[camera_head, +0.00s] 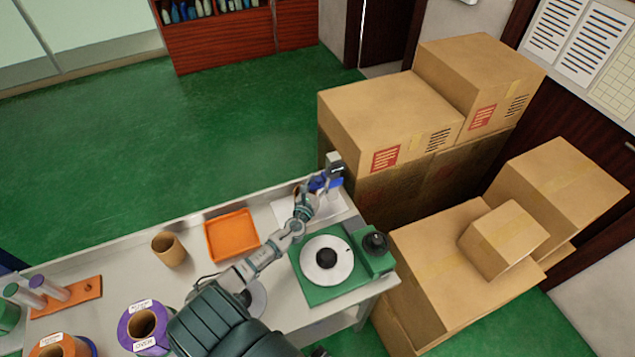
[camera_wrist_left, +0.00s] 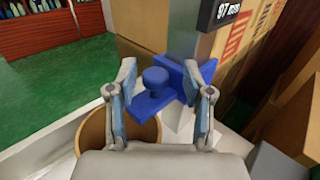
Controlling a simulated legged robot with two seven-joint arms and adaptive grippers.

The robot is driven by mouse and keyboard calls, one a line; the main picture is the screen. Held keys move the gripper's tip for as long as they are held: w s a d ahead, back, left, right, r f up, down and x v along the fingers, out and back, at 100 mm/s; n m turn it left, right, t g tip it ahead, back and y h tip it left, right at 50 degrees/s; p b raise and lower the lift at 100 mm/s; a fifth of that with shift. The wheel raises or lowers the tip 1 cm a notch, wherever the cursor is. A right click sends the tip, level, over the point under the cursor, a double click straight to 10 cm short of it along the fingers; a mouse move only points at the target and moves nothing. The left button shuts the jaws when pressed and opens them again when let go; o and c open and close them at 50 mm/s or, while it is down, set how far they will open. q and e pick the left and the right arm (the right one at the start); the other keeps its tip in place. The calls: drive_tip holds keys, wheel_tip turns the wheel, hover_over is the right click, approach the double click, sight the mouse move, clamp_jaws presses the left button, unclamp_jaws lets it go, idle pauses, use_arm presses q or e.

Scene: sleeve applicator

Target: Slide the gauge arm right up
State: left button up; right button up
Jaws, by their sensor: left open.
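The gauge (camera_head: 334,159) stands at the far edge of the bench. In the left wrist view its upright post carries a dark display (camera_wrist_left: 226,12) reading "97 mm". The blue gauge arm (camera_wrist_left: 152,103) sticks out low from the post and bears a round blue knob (camera_wrist_left: 155,80). My left gripper (camera_head: 313,194) reaches over the bench to the gauge. In the wrist view the left gripper (camera_wrist_left: 160,83) is open, with one finger on each side of the knob. Gaps show between knob and fingers. My right gripper is not visible.
Cardboard boxes (camera_head: 390,118) stack closely behind and right.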

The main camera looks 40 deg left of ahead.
sight(317, 181)
use_arm(q)
drive_tip(key=shift+d+r, duration=0.1)
drive_tip(key=shift+d, duration=0.05)
drive_tip(key=shift+c, duration=1.4)
drive_tip(key=shift+s, duration=0.1)
clamp_jaws()
drive_tip(key=shift+s+a, duration=0.1)
drive_tip(key=shift+a, duration=0.45)
wheel_tip(317, 181, up, 6)
drive_tip(key=p, duration=0.5)
drive_tip(key=shift+r+p, duration=0.15)
drive_tip(key=shift+p, duration=0.25)
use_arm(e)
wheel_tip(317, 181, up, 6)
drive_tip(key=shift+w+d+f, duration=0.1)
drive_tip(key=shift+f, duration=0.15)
use_arm(q)
drive_tip(key=shift+o, duration=0.7)
unclamp_jaws()
drive_tip(key=shift+f, duration=0.2)
drive_tip(key=shift+o, duration=0.7)
drive_tip(key=shift+w+f, duration=0.25)
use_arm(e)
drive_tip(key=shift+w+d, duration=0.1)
